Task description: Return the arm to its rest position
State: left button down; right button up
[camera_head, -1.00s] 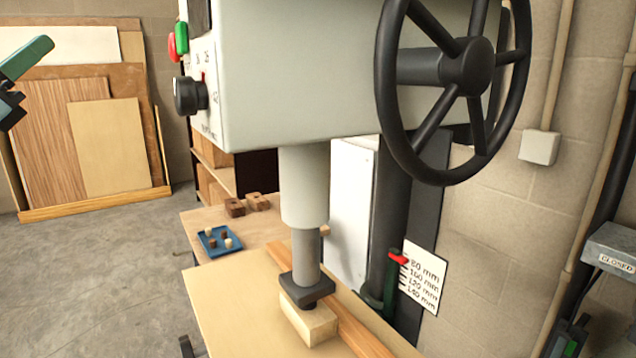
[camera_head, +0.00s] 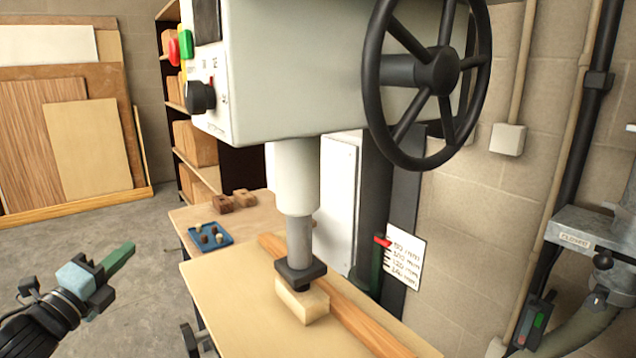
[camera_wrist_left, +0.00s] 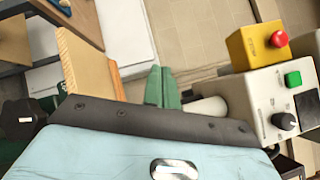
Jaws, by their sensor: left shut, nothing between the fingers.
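My left gripper (camera_head: 121,258) is at the lower left in the head view, over the grey floor and apart from the press table. Its green fingers are together with nothing between them. In the left wrist view the green fingers (camera_wrist_left: 161,86) also show side by side, pointing away from the camera. The left forearm comes in from the bottom left corner. My right gripper is in neither view.
A press (camera_head: 290,75) with a black handwheel (camera_head: 436,70) fills the middle. Its ram rests on a wooden block (camera_head: 302,304) on the table (camera_head: 235,308). A blue tray (camera_head: 210,238) stands behind. The floor (camera_head: 90,235) at left is open.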

pick_arm(q)
jog(key=s+d+f+n+g+y, duration=0.1)
jog(key=s+d+f+n+g, duration=0.2)
jog(key=f, duration=0.7)
jog(key=s+d+f+n+g, duration=0.1)
jog(key=s+d+f+n, duration=0.2)
jog(key=s+f+n, duration=0.5)
jog(key=s+d+f+n+g+y, duration=0.1)
jog(key=s+d+f+n+g, duration=0.1)
jog(key=f, duration=1)
jog(key=s+d+f+n+g, duration=0.1)
jog(key=s+d+f+n, duration=0.2)
jog(key=s, duration=0.4)
jog(key=s+d+f+n+g, duration=0.2)
jog(key=s+d+f+n, duration=0.1)
jog(key=s+f, duration=0.3)
jog(key=s+d+f+n+g+p, duration=0.1)
jog(key=s+d+f+n, duration=0.3)
jog(key=s, duration=0.6)
jog(key=shift+s+d+f+g, duration=0.2)
jog(key=shift+d+f+g, duration=0.15)
jog(key=shift+f, duration=0.3)
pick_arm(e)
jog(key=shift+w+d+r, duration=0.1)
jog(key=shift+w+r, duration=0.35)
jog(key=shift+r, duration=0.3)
